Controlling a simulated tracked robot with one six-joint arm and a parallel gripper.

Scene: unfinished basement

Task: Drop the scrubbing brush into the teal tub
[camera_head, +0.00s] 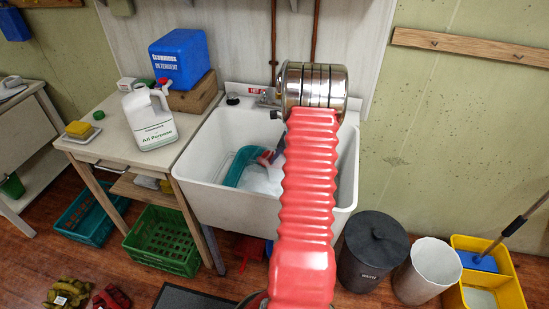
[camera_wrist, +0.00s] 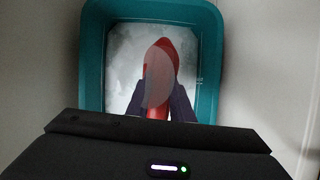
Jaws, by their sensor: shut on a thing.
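The teal tub (camera_head: 237,168) stands inside the white utility sink, partly hidden behind my arm in the head view. In the wrist view the tub (camera_wrist: 93,60) lies beyond my gripper, with cloudy whitish suds or water inside. My gripper (camera_wrist: 158,92) is shut on the scrubbing brush (camera_wrist: 167,52), which is red with a pale greyish oval part. The brush is over the inside of the tub in that view; its height above the suds is hard to tell. In the head view the gripper (camera_head: 277,150) is small and partly hidden by my arm.
The white sink (camera_head: 236,203) surrounds the tub. To its left, a table (camera_head: 105,142) holds a white jug (camera_head: 149,118), a blue detergent container (camera_head: 180,58) and a yellow sponge (camera_head: 79,128). A dark waste bin (camera_head: 372,250) and yellow mop bucket (camera_head: 500,290) stand at right.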

